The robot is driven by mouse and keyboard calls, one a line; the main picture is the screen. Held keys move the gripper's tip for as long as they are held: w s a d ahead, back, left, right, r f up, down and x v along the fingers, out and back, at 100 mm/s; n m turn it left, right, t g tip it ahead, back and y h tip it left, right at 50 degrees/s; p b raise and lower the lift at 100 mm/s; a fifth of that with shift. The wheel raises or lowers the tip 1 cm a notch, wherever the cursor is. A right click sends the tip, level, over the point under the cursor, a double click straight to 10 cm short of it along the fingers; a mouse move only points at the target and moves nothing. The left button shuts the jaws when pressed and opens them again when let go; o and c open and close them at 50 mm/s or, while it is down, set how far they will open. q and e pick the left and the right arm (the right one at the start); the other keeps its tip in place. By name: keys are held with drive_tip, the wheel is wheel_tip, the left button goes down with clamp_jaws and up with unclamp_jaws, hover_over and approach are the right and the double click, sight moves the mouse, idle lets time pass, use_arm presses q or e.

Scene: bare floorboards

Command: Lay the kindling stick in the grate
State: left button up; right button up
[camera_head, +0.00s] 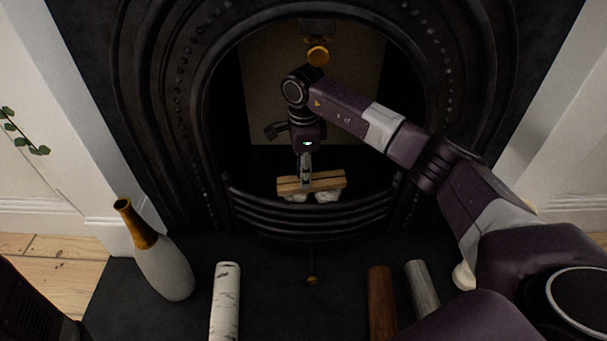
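The kindling stick (328,183) is pale wood and lies nearly level, a little tilted, in the fireplace opening. It is just above or on white lumps (327,197) behind the bars of the black grate (310,225); I cannot tell whether it touches them. My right gripper (305,182) reaches down from above, its fingers closed around the middle of the stick. The fingers hide part of the stick. My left gripper is out of view.
On the dark hearth (265,280) are a white vase (165,270) with a gold neck, a birch log (225,300), a brown log (381,300) and a grey log (422,285). The black arched surround (180,110) closely frames my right arm.

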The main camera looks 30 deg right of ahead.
drive_tip(key=shift+o, duration=1.1)
